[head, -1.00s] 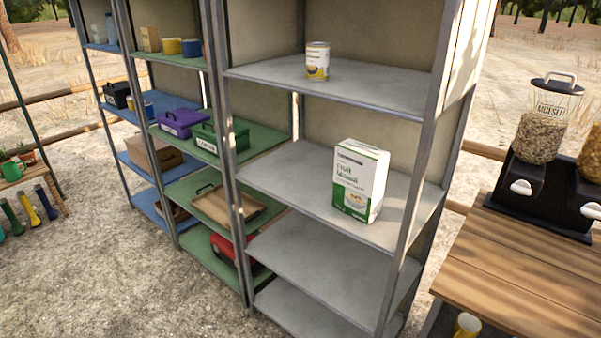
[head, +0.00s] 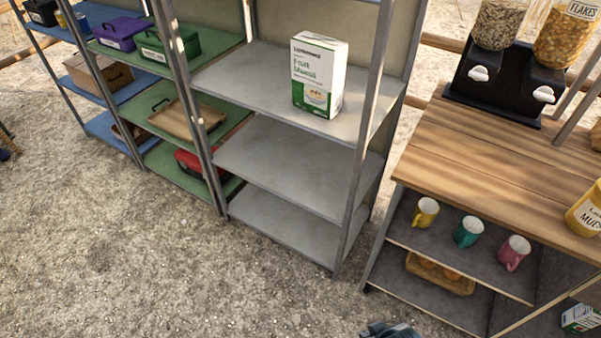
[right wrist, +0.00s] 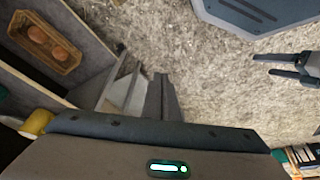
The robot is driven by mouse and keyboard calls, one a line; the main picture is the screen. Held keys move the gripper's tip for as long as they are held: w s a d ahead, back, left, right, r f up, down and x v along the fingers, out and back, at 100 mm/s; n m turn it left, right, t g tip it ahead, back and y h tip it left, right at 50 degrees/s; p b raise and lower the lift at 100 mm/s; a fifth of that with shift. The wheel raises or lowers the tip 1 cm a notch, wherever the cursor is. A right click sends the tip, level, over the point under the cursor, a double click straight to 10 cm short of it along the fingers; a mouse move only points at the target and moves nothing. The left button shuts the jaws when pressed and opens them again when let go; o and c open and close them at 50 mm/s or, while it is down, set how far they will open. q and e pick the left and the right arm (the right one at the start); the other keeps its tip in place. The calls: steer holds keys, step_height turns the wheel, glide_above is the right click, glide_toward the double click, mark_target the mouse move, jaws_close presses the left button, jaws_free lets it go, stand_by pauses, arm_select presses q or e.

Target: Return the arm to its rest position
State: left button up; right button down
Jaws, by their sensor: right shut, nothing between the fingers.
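My right gripper (right wrist: 143,88) shows in the right wrist view, its grey fingers shut with nothing between them, over the gravel beside a shelf unit. A small grey-blue part of my own body (head: 390,330) shows at the bottom edge of the head view. My left gripper (right wrist: 282,67) shows at the right edge of the right wrist view, with two dark fingers apart and nothing visible between them. Neither gripper can be made out in the head view.
A grey shelf (head: 250,85) holds a muesli box (head: 318,75). At right, a wooden counter (head: 470,150) carries cereal dispensers (head: 505,80). Below it are yellow (head: 425,212), teal (head: 468,231) and pink (head: 513,252) mugs. Gravel (head: 150,250) is open in front.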

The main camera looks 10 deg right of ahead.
arm_select(q)
steer(key=shift+s+a+f+g+y+b, duration=0.2)
steer(key=shift+s+a+f+g+b, duration=0.25)
steer(key=shift+a+f+b, duration=0.1)
steer(key=shift+s+a+f+g+y+b, duration=0.2)
steer(key=shift+s+a+f+g+b, duration=0.1)
steer(key=shift+a+f+g+b, duration=0.2)
arm_select(e)
step_height(320, 180, down, 26)
steer(key=s+a+t, duration=0.1)
steer(key=s+a, duration=0.1)
steer(key=shift+r+y, duration=0.25)
steer(key=shift+y, duration=0.05)
steer(key=shift+s, duration=0.1)
